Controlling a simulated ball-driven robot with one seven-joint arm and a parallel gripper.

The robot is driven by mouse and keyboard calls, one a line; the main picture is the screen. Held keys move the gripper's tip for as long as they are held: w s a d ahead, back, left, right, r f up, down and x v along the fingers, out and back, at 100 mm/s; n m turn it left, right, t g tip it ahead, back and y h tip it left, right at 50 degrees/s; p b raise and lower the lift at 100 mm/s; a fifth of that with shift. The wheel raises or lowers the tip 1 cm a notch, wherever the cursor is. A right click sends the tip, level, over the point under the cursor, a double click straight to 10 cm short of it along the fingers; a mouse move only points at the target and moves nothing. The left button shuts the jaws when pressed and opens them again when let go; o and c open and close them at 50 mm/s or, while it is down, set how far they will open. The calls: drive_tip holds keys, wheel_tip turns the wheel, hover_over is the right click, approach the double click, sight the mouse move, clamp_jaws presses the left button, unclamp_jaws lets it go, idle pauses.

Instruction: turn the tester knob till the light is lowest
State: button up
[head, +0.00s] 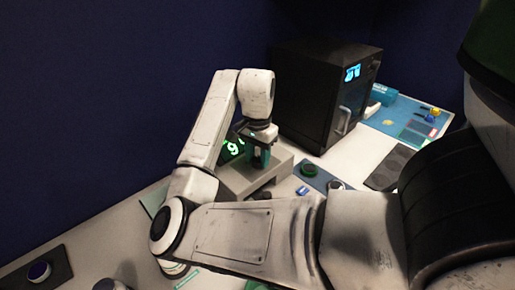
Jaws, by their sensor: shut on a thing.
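The tester is a light grey box (277,168) on the white bench, near the middle of the head view. Its dark display (232,148) shows a green lit figure that looks like a 9, partly covered by my arm. I cannot see the knob's angle, and no separate tester light can be made out.
A black oven-like box (318,95) with a lit blue display stands behind the tester. A dark pad (318,176) with round buttons lies to its right. A blue mat (400,118) with small items is at the back right. A dark blue wall closes the left.

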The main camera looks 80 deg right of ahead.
sight(258, 159)
drive_tip(key=shift+r+n+p, duration=0.1)
drive_tip(key=shift+n+p, duration=0.85)
drive_tip(key=shift+n, duration=0.15)
drive_tip(key=o, duration=1.1)
drive_tip(key=shift+c, duration=0.2)
wheel_tip(258, 159, up, 11)
drive_tip(key=shift+f, duration=0.25)
